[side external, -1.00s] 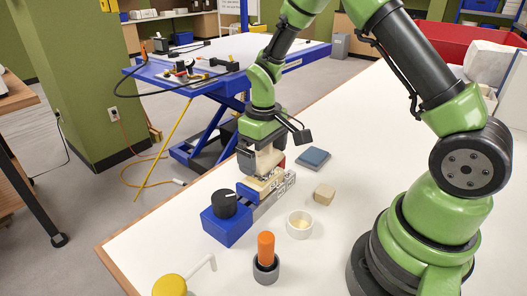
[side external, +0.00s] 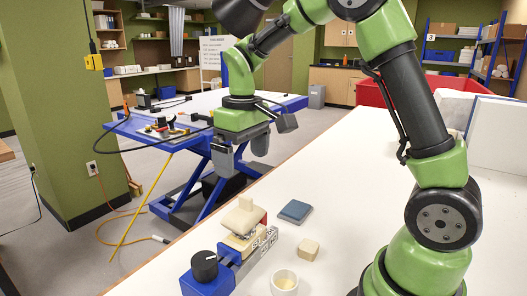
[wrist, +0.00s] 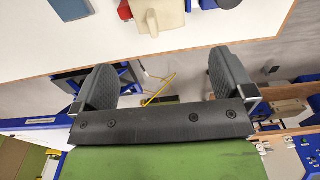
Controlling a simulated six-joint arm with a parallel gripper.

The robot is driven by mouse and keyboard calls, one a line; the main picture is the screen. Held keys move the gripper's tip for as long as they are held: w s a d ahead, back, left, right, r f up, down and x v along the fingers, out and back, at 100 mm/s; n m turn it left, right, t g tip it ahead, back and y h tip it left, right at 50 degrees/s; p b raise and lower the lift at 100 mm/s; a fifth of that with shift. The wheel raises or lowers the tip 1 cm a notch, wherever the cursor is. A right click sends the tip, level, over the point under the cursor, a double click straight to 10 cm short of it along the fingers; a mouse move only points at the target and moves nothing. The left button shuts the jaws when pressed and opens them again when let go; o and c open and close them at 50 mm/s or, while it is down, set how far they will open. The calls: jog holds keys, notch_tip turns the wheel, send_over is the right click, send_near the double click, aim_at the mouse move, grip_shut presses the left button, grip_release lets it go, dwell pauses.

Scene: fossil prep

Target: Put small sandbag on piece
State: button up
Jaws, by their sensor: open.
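A cream-coloured lump with a small raised top, which looks like the small sandbag (side external: 238,221), rests on the beige piece (side external: 239,243) at the blue vise (side external: 208,283). The lump covers part of the piece, and the exact contact is hard to make out. The wrist view shows the pale sandbag (wrist: 165,13) at the top edge, beyond the fingers. My gripper (side external: 241,156) is open and empty, raised above and behind the vise, apart from the sandbag. In the wrist view, the fingers of my gripper (wrist: 163,84) stand wide apart with nothing between them.
A blue-grey pad (side external: 296,211), a tan block (side external: 308,249) and a white cup (side external: 284,282) sit to the right of the vise. A blue lift table (side external: 185,130) stands behind. The white worktop (side external: 375,185) has free room on the right.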

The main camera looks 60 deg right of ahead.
jog(key=s+a+r+m+t+y, duration=0.1)
jog(key=s+a+r+m+t, duration=0.1)
jog(key=s, duration=0.6)
jog(key=s+a+r+m+t+y, duration=0.1)
jog(key=s+a+r+t, duration=0.2)
jog(key=s, duration=0.6)
notch_tip(320, 180, up, 3)
jog(key=shift+a+r+m+t, duration=0.1)
jog(key=shift+a+m+t, duration=0.3)
jog(key=shift+t, duration=0.6)
